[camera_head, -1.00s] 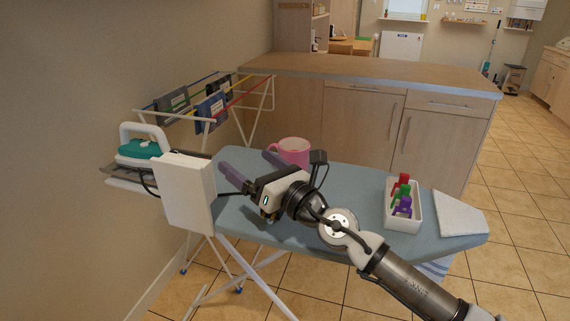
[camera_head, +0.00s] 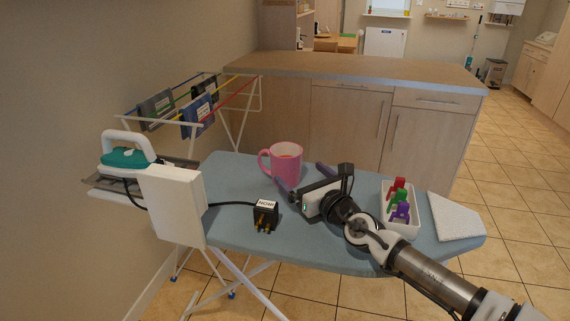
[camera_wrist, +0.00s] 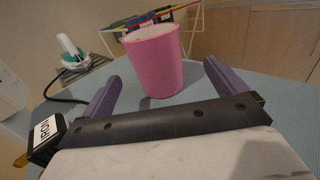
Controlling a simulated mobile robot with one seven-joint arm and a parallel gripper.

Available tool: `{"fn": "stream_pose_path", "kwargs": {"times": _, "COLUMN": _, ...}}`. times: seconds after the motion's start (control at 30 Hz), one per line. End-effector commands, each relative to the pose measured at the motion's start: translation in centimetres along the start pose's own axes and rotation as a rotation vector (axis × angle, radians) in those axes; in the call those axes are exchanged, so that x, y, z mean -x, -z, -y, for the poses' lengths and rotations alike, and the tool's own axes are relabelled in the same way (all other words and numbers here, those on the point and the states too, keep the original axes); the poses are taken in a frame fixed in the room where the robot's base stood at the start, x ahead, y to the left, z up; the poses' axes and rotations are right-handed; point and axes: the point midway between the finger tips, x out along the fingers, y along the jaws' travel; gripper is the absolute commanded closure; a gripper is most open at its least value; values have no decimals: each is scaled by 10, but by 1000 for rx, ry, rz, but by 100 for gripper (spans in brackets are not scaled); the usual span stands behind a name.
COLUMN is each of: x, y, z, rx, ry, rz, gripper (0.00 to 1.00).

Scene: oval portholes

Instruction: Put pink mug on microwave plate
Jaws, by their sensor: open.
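The pink mug (camera_head: 287,163) stands upright on the ironing board, its handle pointing left in the head view. It also shows in the wrist view (camera_wrist: 155,62), ahead of the fingers and between their lines. My gripper (camera_head: 303,178) is open and empty, just in front of the mug on its near right side, with its purple fingers pointing towards it. In the wrist view the two fingers (camera_wrist: 160,83) are wide apart. Whether a finger touches the mug I cannot tell. No microwave or microwave plate is in view.
The ironing board (camera_head: 300,240) bears a black plug labelled IRON (camera_head: 265,214), a white tray with coloured pegs (camera_head: 411,222) and a white cloth (camera_head: 455,220). An iron (camera_head: 127,152) rests at the left end. A drying rack (camera_head: 165,116) and a wooden counter (camera_head: 350,68) stand behind.

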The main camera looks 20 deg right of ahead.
Motion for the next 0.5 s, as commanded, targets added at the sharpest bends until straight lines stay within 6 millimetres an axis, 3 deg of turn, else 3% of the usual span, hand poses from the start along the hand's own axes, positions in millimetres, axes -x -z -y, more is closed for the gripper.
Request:
{"fn": "stream_pose_path", "kwargs": {"times": 0.17, "x": -10, "y": -2, "z": -1, "rx": 0, "ry": 0, "rz": 0, "gripper": 3}}
{"fn": "stream_pose_path", "kwargs": {"times": 0.5, "x": -53, "y": -3, "z": -6, "rx": 0, "ry": -1, "rz": 0, "gripper": 3}}
